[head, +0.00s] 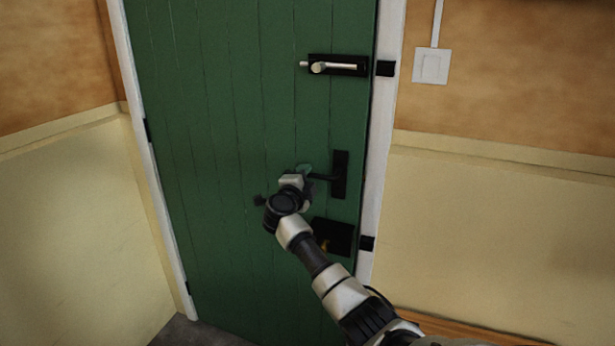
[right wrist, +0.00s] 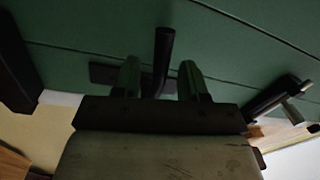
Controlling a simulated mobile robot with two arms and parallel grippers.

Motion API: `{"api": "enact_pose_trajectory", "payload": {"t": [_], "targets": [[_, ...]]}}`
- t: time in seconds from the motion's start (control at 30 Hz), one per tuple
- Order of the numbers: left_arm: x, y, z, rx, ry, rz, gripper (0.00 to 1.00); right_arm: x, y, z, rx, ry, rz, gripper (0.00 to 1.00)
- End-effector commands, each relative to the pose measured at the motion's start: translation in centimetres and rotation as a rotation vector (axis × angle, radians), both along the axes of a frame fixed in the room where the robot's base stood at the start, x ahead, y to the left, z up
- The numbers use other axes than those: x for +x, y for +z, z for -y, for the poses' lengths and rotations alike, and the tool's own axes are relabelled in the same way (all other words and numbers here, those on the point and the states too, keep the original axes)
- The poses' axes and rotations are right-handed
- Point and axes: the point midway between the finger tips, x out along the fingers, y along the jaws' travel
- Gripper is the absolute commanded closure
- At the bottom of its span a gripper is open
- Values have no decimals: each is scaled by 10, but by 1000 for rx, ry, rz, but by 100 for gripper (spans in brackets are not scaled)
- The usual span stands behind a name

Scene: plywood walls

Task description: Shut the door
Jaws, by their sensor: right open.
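The green plank door (head: 220,110) stands in its white frame (head: 389,110), at or very near closed; I cannot tell whether it is fully latched. A black lever handle (head: 340,175) sits at its right side. My right gripper (head: 303,172) is at the lever's free end, in front of the door. In the right wrist view the gripper (right wrist: 160,78) is open, and the dark lever (right wrist: 164,45) shows between its two fingers. I cannot tell whether they touch it. My left gripper is in neither view.
A bolt (head: 335,66) is above the lever, with a black keeper (head: 385,68) on the frame. A black lock box (head: 333,236) is below, partly behind my arm. A light switch (head: 431,66) is on the right wall. Grey floor (head: 195,333) shows at the bottom left.

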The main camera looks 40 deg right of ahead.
Motion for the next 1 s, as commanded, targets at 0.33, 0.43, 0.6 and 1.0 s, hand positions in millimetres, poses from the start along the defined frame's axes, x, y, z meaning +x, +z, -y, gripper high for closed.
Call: {"api": "enact_pose_trajectory", "payload": {"t": [0.33, 0.43, 0.6, 1.0], "targets": [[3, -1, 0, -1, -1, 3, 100, 6, 1, 13, 0, 0, 0, 57], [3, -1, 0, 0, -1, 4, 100, 6, 1, 13, 1, 1, 1, 57], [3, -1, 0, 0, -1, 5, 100, 6, 1, 13, 0, 1, 0, 77], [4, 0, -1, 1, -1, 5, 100, 6, 1, 13, -1, 1, -2, 100]]}}
